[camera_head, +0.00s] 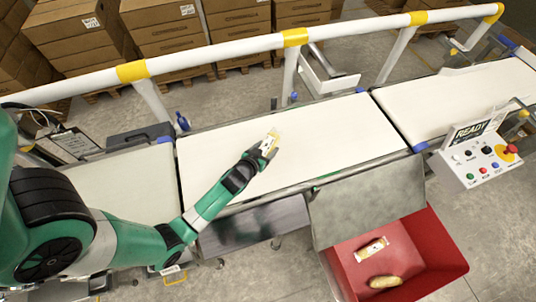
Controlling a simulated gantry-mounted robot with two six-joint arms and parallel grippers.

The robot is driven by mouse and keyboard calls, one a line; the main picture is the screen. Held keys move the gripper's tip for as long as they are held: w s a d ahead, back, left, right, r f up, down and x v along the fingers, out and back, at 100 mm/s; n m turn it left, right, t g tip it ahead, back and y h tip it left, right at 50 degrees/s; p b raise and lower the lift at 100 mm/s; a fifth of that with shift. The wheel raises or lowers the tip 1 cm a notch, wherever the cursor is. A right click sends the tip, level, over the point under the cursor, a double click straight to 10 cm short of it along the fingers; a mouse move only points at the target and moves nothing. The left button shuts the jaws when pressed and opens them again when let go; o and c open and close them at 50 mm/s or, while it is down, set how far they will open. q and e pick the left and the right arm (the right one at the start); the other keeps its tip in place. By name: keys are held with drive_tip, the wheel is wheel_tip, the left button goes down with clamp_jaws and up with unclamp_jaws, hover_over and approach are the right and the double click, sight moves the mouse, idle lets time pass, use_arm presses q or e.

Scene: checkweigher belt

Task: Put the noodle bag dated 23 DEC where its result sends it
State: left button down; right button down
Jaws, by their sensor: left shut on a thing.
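My left gripper (265,150) reaches in from the left over the middle section of the pale belt (330,128). It is shut on a small white and yellow bag (272,138), which looks like a noodle bag. The date on it is too small to read. I cannot tell whether the bag touches the belt or is held just above it. The display (470,131) at the right reads READY. My right gripper is not in view.
A red bin (440,250) below the belt's front side holds a white and orange pack (371,249) and a tan item (385,282). A grey sloping plate (365,205) leads toward it. A white rail (215,52) runs behind the belt. A control box (485,160) stands right.

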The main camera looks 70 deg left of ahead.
sight(268, 152)
use_arm(q)
drive_tip(key=shift+w+a+f, duration=0.1)
drive_tip(key=shift+w+f, duration=0.1)
drive_tip(key=shift+f, duration=0.15)
wheel_tip(268, 152, down, 3)
drive_tip(key=shift+f+b, duration=0.1)
drive_tip(key=shift+b, duration=0.75)
drive_tip(key=shift+w, duration=0.1)
drive_tip(key=shift+c, duration=2.3)
unclamp_jaws()
drive_tip(key=shift+f, duration=0.1)
drive_tip(key=o, duration=0.4)
drive_tip(key=shift+o, duration=0.2)
